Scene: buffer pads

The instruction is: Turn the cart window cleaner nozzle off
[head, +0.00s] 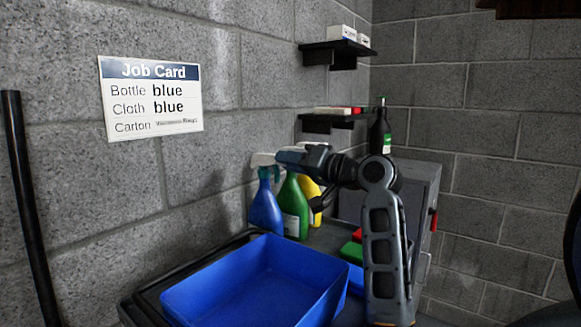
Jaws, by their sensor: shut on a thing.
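A blue spray bottle (264,208) stands upright at the back left of the cart, with a pale spray head and nozzle (262,159). My gripper (280,157) reaches in from the right at the height of that head and is shut on it. The fingers hide part of the head, and the nozzle's setting is too small to read. A green spray bottle (293,208) stands just right of the blue one, its top mostly hidden by my gripper. A yellow bottle (314,199) stands behind, partly covered by my arm.
A blue open bin (205,289) sits on the cart in front. Green and red items (352,251) lie beside my arm. A grey cabinet (416,185) bears a dark bottle (380,133). A job card (151,97) and two shelves (337,47) are on the walls.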

